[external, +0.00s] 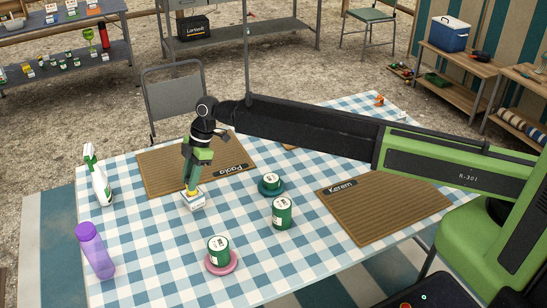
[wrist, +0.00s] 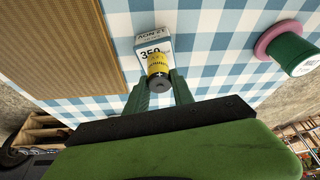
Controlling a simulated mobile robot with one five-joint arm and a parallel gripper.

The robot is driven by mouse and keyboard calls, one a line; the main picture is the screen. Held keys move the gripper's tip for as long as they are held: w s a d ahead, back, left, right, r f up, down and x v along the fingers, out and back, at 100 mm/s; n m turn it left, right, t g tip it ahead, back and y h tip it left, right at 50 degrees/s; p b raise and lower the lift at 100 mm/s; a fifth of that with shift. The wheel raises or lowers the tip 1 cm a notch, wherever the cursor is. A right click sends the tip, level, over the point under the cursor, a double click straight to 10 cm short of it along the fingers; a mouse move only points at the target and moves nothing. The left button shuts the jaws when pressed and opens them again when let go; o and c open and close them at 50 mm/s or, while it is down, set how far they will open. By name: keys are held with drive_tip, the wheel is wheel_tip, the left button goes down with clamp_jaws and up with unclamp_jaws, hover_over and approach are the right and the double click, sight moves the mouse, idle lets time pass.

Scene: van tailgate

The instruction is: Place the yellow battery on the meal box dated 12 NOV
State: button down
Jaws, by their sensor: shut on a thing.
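The yellow battery (external: 192,192) is between the fingertips of my gripper (external: 191,184), which points down at the left of the table. In the wrist view the battery (wrist: 157,65) shows its dark end towards me, between the green fingers of my gripper (wrist: 160,76). The white meal box (external: 196,204) is directly under the battery. In the wrist view the meal box (wrist: 149,44) shows an upside-down date that looks like 12 NOV, and a large 350. The battery overlaps the box top; I cannot tell whether it touches it.
Green cans stand to the right, on a teal saucer (external: 271,193), on a pink saucer (external: 222,263) and on the bare cloth (external: 282,213). A spray bottle (external: 101,186) and a purple bottle (external: 96,252) stand left. Brown placemats (external: 165,173) (external: 385,215) lie behind and at right.

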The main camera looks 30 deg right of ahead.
drive_tip(key=c, duration=1.1)
unclamp_jaws()
drive_tip(key=shift+r+p, duration=0.25)
drive_tip(key=shift+p, duration=0.15)
drive_tip(key=p+v, duration=1)
drive_tip(key=v, duration=0.1)
drive_tip(key=shift+w+d+r+p, duration=0.1)
drive_tip(key=shift+r+p, duration=0.25)
drive_tip(key=shift+p, duration=0.05)
drive_tip(key=shift+d, duration=0.1)
